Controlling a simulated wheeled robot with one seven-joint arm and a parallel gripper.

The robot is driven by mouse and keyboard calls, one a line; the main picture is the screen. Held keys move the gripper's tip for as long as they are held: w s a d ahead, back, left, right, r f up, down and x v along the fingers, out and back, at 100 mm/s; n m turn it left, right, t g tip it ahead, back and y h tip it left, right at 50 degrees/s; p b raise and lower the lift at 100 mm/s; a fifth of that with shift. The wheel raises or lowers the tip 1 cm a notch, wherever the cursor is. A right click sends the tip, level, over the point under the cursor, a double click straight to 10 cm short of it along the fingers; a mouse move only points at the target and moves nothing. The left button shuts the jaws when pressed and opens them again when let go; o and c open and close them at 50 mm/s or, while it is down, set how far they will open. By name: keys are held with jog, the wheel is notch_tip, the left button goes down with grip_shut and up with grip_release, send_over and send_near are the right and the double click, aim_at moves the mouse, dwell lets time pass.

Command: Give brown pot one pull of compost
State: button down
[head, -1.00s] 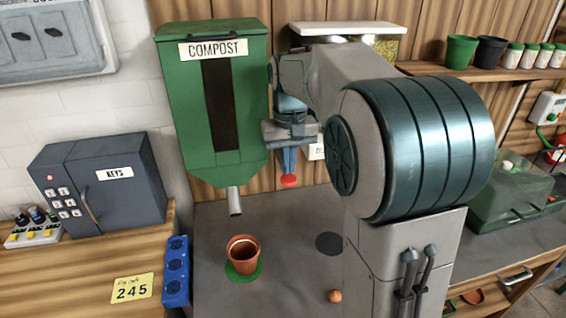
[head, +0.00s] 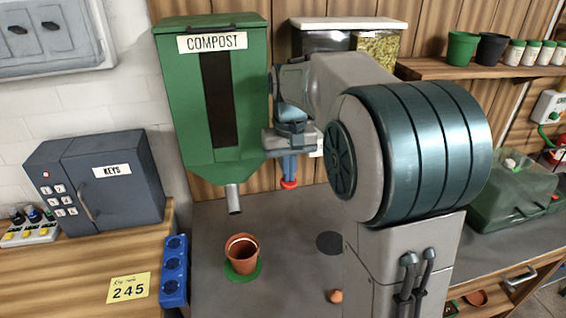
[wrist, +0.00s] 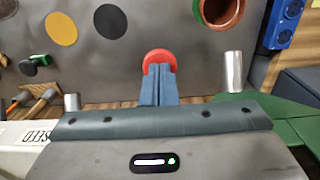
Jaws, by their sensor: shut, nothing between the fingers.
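The green compost dispenser (head: 180,95), labelled COMPOST, is mounted at the back, with its metal spout (head: 233,198) pointing down. The brown pot (head: 241,255) stands upright on a green disc (head: 250,275) on the bench, below and slightly right of the spout. My gripper (head: 288,175) is right of the dispenser, shut, fingers pointing down. A red round knob (head: 289,184) is at the fingertips; it also shows just beyond them in the wrist view (wrist: 159,57). Whether they touch it is unclear. The pot is cut off at the wrist view's top (wrist: 222,14).
A grey keys box (head: 110,185) and a blue block (head: 174,270) are at the left. A dark disc (head: 329,243) and a small orange object (head: 335,296) lie right of the pot. A second dispenser (head: 380,62) is behind my arm. A yellow disc (wrist: 61,28) shows in the wrist view.

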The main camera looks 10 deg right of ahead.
jog(key=shift+f+b, duration=0.85)
jog(key=shift+f, duration=0.65)
jog(key=shift+r, duration=0.15)
jog(key=shift+r+p, duration=2.7)
jog(key=shift+r, duration=0.3)
notch_tip(320, 180, up, 6)
jog(key=p, duration=0.5)
